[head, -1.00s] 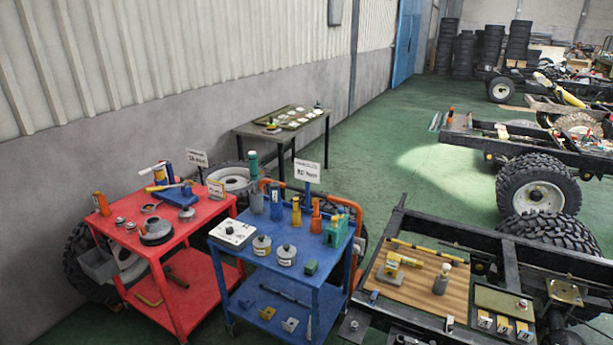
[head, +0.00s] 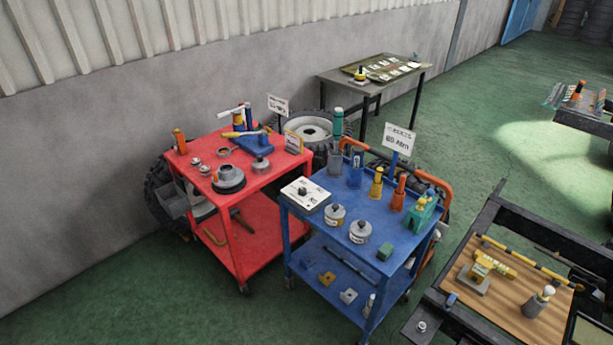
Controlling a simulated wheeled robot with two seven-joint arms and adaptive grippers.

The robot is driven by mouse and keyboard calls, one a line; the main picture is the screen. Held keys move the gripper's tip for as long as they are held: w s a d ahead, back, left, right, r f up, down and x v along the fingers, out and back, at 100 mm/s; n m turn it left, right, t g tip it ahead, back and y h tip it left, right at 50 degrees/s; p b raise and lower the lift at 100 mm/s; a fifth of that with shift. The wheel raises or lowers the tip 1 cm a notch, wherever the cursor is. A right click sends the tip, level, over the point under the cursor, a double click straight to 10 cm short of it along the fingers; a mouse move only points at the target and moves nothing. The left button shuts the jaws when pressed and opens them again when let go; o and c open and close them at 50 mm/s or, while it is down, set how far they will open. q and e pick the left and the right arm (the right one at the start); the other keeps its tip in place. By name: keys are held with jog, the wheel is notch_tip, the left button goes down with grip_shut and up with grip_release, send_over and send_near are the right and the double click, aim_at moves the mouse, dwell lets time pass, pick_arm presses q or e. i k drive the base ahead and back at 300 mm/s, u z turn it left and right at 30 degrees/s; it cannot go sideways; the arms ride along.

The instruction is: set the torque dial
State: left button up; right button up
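A white box with a dark round knob and small markings, which looks like the torque dial (head: 306,195), sits on the left front corner of the blue cart's top (head: 312,219). Its markings are too small to read, so I cannot tell the setting. A sign (head: 398,139) stands on a blue post at the back of the blue cart; its lettering is blurred. Neither of my grippers shows in the head view.
A red cart (head: 262,182) with tools stands left of the blue cart. A wooden board (head: 497,304) on a chassis frame lies at right. A grey table (head: 345,78) stands behind. Green floor (head: 130,300) is free in front of the red cart.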

aim_at(301, 190)
jog(key=u, duration=0.35)
jog(key=i, duration=1.2)
jog(key=u, duration=0.5)
